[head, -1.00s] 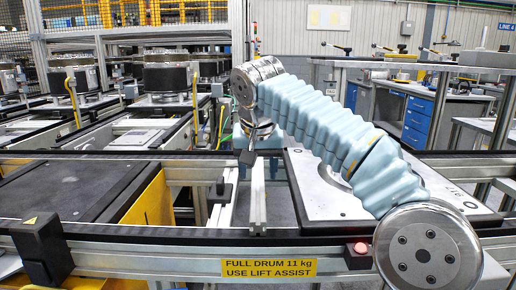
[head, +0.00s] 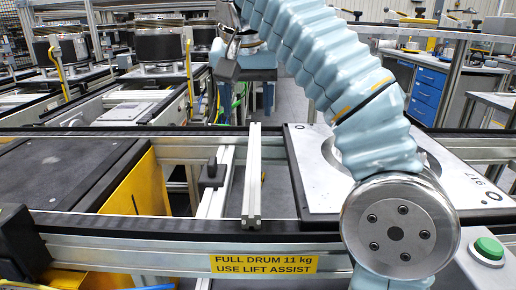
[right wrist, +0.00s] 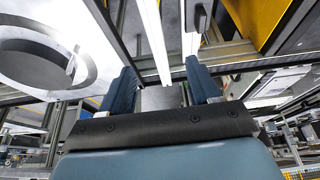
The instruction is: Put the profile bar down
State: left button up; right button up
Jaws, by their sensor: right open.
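The profile bar (head: 253,180) is a slim pale metal bar. In the head view it lies lengthwise across the conveyor opening, its near end at the front rail and its far end at the back rail. My right gripper (head: 228,70) is only partly seen in the head view, above and beyond the bar's far end, apart from it. In the right wrist view the gripper (right wrist: 162,86) is open, two blue fingers apart, with the bar (right wrist: 152,40) running up the picture beyond them. Nothing is held. My left gripper is out of view.
A white plate with a round hole (head: 310,178) lies right of the bar. A dark pallet (head: 60,175) and yellow panel (head: 135,190) are at left. A small black post (head: 212,172) stands close left of the bar. A green button (head: 488,248) sits front right.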

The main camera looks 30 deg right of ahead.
send_over(254, 155)
jog(key=s+a, duration=0.2)
notch_tip(254, 155, down, 8)
jog(key=shift+w+d, duration=0.1)
jog(key=shift+w, duration=0.05)
jog(key=x, duration=0.5)
jog(key=shift+d, duration=0.35)
grip_shut()
